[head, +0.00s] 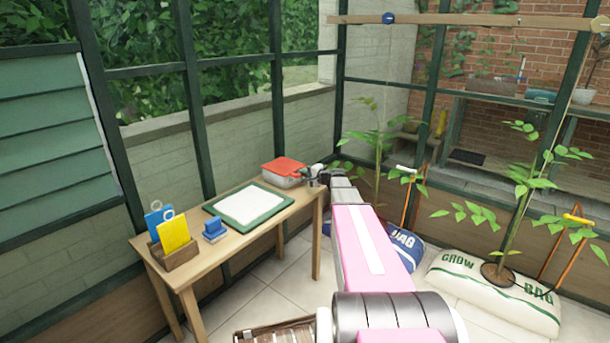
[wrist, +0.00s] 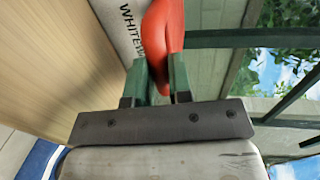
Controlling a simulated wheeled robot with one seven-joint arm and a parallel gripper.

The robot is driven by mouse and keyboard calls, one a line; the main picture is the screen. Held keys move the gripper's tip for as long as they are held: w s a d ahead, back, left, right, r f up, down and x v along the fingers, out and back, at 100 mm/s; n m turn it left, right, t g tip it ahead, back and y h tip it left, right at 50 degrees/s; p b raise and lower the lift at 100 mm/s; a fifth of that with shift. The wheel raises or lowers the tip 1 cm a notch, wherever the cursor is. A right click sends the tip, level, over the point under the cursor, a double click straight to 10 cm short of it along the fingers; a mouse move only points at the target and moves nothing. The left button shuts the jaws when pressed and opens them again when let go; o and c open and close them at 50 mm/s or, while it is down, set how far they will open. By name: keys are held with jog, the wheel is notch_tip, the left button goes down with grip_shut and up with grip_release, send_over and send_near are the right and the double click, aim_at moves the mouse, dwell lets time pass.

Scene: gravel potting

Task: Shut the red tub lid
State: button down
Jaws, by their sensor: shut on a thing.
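The red tub lid (head: 284,165) is on the tub (head: 288,180), a whitish box at the far right end of the wooden table. In the head view the lid looks slightly tilted. My gripper (head: 316,174) is at the right side of the tub. In the wrist view my gripper (wrist: 160,82) has its green fingers shut on a red part of the lid (wrist: 163,40). The tub's pale side with dark lettering (wrist: 128,25) shows beside it. Whether the lid's edge touches the tub all round cannot be told.
On the wooden table (head: 263,230) lie a green-framed white tray (head: 249,206), a blue object (head: 215,229) and a wooden box (head: 174,256) with blue and yellow packets. Grow bags (head: 492,288) with plants stand on the floor at right. Windows and a wall run behind the table.

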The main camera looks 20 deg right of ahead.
jog(key=shift+s+f, duration=0.1)
jog(key=shift+f, duration=0.35)
jog(key=c, duration=1.1)
grip_release()
jog(key=shift+f, duration=0.1)
jog(key=shift+c, duration=0.2)
jog(key=shift+o, duration=0.5)
jog(key=shift+r, duration=0.2)
jog(key=v, duration=1)
jog(key=shift+s+d, duration=0.2)
jog(key=shift+d, duration=0.05)
jog(key=shift+r, duration=0.1)
